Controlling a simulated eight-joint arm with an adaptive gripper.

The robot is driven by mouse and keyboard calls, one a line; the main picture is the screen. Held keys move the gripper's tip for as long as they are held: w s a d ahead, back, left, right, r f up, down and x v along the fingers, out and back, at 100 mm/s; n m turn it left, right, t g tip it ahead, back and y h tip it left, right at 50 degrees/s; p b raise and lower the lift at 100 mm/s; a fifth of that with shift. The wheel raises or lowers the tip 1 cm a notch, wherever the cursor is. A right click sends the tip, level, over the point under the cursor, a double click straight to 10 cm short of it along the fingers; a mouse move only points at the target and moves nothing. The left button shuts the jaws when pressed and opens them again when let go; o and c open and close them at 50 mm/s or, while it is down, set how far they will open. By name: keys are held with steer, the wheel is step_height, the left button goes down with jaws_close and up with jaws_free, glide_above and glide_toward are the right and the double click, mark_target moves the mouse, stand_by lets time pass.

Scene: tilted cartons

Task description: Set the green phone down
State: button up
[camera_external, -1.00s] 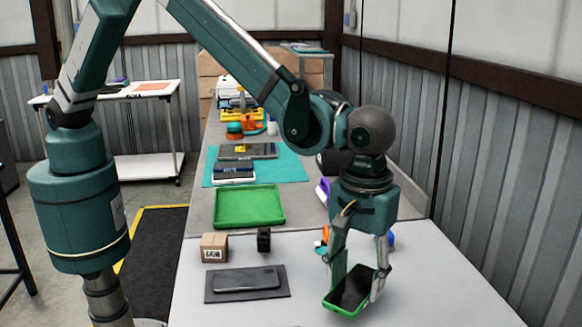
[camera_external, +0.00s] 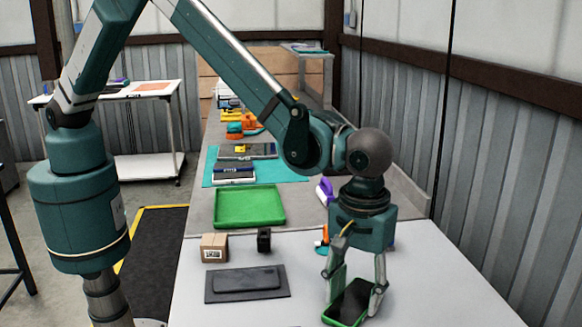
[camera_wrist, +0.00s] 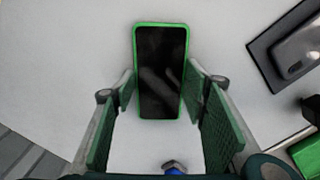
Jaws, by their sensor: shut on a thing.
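The green phone (camera_external: 349,303) has a green case and a dark screen that faces up. My gripper (camera_external: 355,293) is shut on it by its two long sides, pointing down at the front right of the white table (camera_external: 440,275). In the wrist view the green phone (camera_wrist: 161,72) lies between the two green finger pads of my gripper (camera_wrist: 160,95), its far end reaching past them. The phone is low over the table, slightly tilted in the external view. I cannot tell whether its lower end touches the surface.
A dark phone (camera_external: 247,279) lies on a dark pad (camera_external: 220,294) to the left. A cardboard box (camera_external: 214,247) and a small black item (camera_external: 264,240) stand behind it. A green tray (camera_external: 250,206) is further back. The table right of my gripper is clear.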

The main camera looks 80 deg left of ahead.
mark_target(354, 301)
steer(key=shift+f, duration=0.1)
steer(key=o, duration=1)
steer(key=shift+r, duration=0.2)
step_height(354, 301, up, 12)
steer(key=shift+f, duration=0.1)
stand_by(0.5)
